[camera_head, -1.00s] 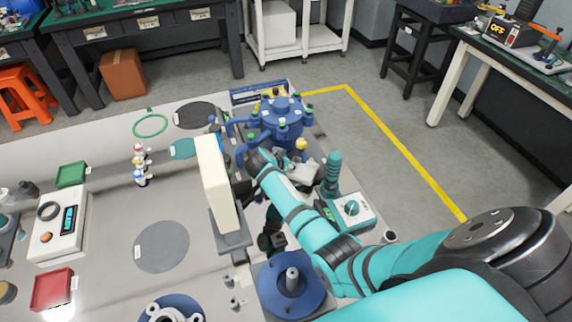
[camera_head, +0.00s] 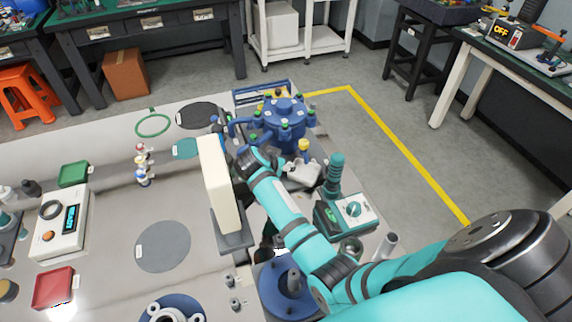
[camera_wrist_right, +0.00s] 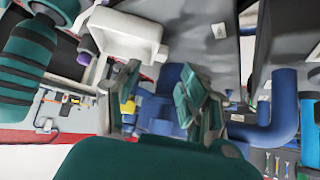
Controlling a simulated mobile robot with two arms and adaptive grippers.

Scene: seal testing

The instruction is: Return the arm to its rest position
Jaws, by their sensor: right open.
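My teal right arm (camera_head: 290,220) comes in from the lower right of the head view and reaches over the table. Its wrist end is between the upright cream panel (camera_head: 219,182) and the blue multi-port vessel (camera_head: 283,118). The fingers are hard to make out there. In the right wrist view my right gripper (camera_wrist_right: 160,88) is open, its two teal fingers apart with nothing held between them. Blue parts (camera_wrist_right: 165,112) show behind the gap. My left gripper is in neither view.
A control box with a white dial panel (camera_head: 354,210) and a teal ribbed post (camera_head: 334,172) stand right of the arm. A blue round base (camera_head: 270,288) is below it. A green ring (camera_head: 152,125) and grey disc (camera_head: 163,246) lie left. Bare floor is beyond the table's right edge.

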